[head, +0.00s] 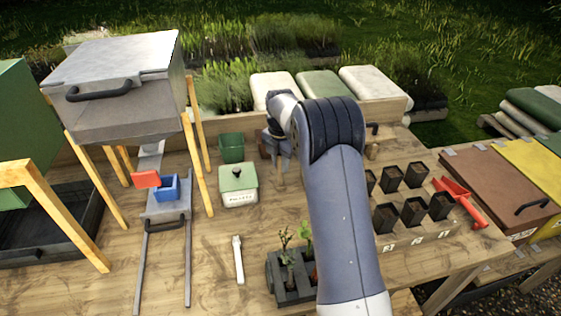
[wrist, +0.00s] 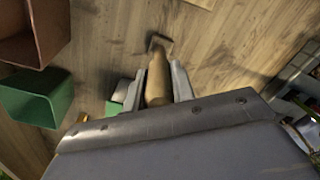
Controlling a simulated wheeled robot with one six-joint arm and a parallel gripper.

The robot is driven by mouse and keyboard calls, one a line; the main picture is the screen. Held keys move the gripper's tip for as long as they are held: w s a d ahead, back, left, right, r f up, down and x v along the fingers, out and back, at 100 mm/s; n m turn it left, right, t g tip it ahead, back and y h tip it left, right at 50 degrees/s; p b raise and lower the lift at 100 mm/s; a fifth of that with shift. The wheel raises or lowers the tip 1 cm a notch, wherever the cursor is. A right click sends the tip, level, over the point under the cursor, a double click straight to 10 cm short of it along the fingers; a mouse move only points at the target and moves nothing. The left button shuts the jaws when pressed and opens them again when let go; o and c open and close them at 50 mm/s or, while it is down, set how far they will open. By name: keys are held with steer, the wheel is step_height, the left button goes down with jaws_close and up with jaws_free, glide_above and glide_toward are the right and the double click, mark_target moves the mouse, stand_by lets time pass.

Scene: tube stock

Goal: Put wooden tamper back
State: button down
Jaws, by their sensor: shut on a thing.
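The wooden tamper (wrist: 157,80) is a tan, rounded wooden piece, seen between the two grey jaws of my gripper (wrist: 156,88) in the wrist view. My gripper is shut on it, and its far end points toward the wooden bench top. A small dark outline lies at that far end; I cannot tell if it is a holder or a shadow, nor if the tamper touches the bench. In the head view my gripper (head: 278,150) is over the back middle of the bench, right of the green pot (head: 231,148), partly hidden by my arm.
A white box with a green lid (head: 238,190) stands in front of the green pot. A brown pot (wrist: 38,28) shows in the wrist view. Several black pots (head: 413,212) and a red scoop (head: 462,200) are at right.

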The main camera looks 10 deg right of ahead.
steer(key=shift+f, duration=0.15)
steer(key=c, duration=1.2)
jaws_free()
step_height(320, 180, up, 12)
steer(key=shift+r+b, duration=0.15)
steer(key=shift+b, duration=0.25)
